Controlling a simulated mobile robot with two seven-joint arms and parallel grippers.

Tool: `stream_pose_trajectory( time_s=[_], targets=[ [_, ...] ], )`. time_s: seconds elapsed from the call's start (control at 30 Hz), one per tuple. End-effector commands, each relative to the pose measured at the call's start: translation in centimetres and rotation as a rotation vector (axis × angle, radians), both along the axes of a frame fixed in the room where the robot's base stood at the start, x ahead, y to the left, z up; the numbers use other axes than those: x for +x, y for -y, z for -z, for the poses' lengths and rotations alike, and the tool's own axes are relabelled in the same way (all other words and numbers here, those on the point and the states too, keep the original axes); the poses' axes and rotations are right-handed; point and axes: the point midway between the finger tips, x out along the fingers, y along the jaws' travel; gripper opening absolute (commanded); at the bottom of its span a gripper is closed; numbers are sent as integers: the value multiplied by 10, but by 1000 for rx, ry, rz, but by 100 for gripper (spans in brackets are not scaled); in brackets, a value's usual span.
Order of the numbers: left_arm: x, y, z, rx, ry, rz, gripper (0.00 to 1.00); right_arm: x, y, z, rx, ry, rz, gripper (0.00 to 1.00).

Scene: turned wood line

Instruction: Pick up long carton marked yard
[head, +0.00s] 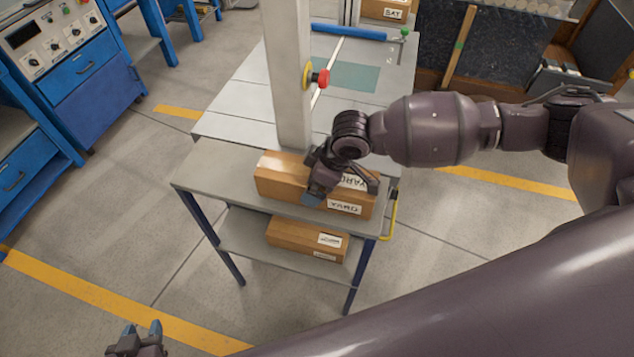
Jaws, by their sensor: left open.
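The long brown carton marked YARD (276,185) lies on the top of a grey stand, with white labels on its top and front. My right gripper (341,191), on the arm from the right, is over the carton's middle. One blue-tipped finger is in front of the front face, and the other finger is further right. Whether they press on the carton cannot be told. The gripper hides part of the carton's top and front. My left gripper (141,331) is at the bottom left edge, fingers apart and empty, away from the carton.
The stand (205,168) has a lower shelf with another brown carton (290,234). A pale post (287,75) rises just behind the long carton. A red knob (321,79) is on it. A carton marked BAY (383,11) is at the back. Floor left of the stand is clear.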

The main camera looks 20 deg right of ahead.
Motion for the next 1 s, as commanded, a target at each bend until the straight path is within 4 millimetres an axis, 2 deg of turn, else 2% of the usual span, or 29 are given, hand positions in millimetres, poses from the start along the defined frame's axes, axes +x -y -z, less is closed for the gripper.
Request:
stream_pose_trajectory(
  time_s=[0.03, 0.4, 0.63, 0.77, 0.87, 1.0],
  targets=[
    [0, 0, 0, 0, 0, 0, 43, 0, 0, 0, 0, 0, 0, 98],
    [-4, -1, 2, 0, -8, -2, 43, 1, 0, -1, 1, 2, -1, 43],
    [-5, -1, 2, 1, -8, -3, 43, 1, 0, -2, 1, 2, -1, 43],
    [-4, -1, 0, 0, -6, -3, 43, 1, 0, -10, 1, 4, 0, 43],
    [-3, -1, -3, 0, -2, -2, 43, 1, 0, -24, 1, 6, -1, 43],
    [0, 0, -9, 0, 5, -1, 43, 2, 0, -53, 2, 8, -2, 43]
  ],
)
